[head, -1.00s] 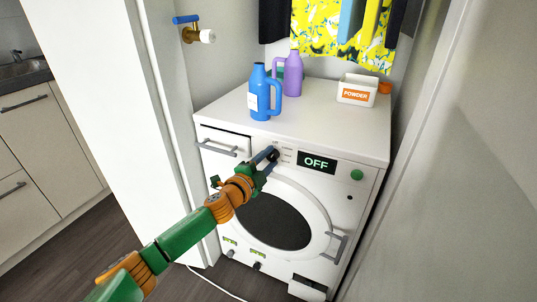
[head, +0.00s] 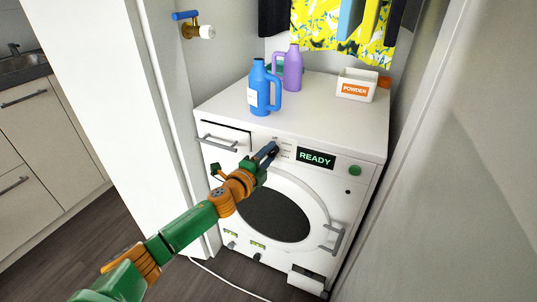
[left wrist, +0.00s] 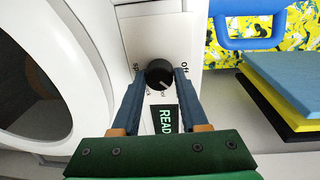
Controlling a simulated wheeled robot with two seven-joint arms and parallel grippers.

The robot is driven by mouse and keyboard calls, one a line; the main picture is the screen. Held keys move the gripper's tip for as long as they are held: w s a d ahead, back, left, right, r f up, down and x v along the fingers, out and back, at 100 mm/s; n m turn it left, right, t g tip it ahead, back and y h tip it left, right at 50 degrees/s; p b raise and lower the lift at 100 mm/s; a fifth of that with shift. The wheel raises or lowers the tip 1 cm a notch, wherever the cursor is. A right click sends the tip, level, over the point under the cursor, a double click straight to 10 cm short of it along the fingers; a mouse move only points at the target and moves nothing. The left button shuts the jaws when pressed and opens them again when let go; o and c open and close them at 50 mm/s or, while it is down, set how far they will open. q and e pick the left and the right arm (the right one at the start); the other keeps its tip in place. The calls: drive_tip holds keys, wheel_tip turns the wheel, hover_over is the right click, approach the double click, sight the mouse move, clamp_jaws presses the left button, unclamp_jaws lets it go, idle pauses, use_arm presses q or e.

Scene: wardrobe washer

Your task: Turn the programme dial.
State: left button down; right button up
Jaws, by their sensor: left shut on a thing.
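The washing machine (head: 300,110) stands in the alcove with its display (head: 315,158) reading READY. The black programme dial (left wrist: 159,74) sits on the panel beside the display, with a pale pointer mark on it and printed labels, one reading "Off", around it. My left gripper (head: 269,150) is at the panel, shut on the dial, with one finger on each side of it in the left wrist view. In the head view the fingers mostly hide the dial. My right gripper is not in view.
A blue bottle (head: 260,92), a purple bottle (head: 292,70) and a white powder box (head: 356,86) stand on the machine. The round door (head: 275,215) is closed below my gripper. A drawer handle (head: 217,143) is left of the dial; a green button (head: 355,170) is right of the display.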

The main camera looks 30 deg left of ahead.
use_arm(q)
drive_tip(key=shift+c, duration=2.2)
unclamp_jaws()
drive_tip(key=s, duration=0.7)
drive_tip(key=shift+r, duration=0.2)
